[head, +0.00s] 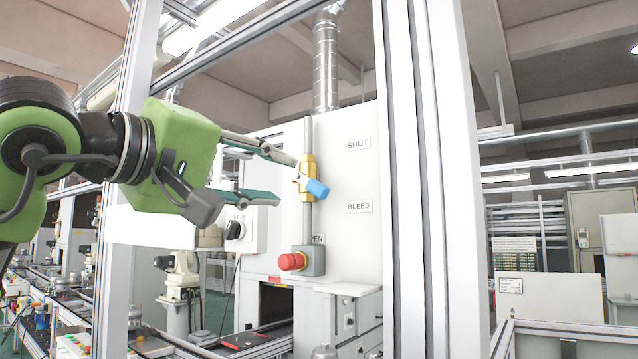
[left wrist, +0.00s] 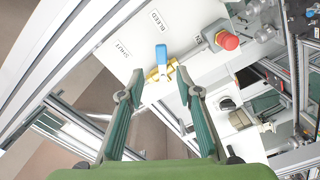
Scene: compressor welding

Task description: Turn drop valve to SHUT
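The drop valve (head: 308,168) has a brass body on a vertical grey pipe in front of a white panel. Its blue handle (head: 317,188) points right and slightly down in the head view, between the SHUT label (head: 358,144) and the BLEED label (head: 359,206). The OPEN label (head: 318,239) is partly hidden. My left gripper (head: 281,180) is open, its fingers just left of the valve. In the left wrist view, the brass body (left wrist: 160,73) and blue handle (left wrist: 161,53) appear beyond the gap between the open fingertips (left wrist: 158,94). No grip shows. My right gripper is not in view.
A red emergency button (head: 291,261) on a grey box sits below the valve. A rotary switch (head: 234,230) is left of it. An aluminium post (head: 432,180) stands right of the panel, and another frame post (head: 128,130) is near my left arm.

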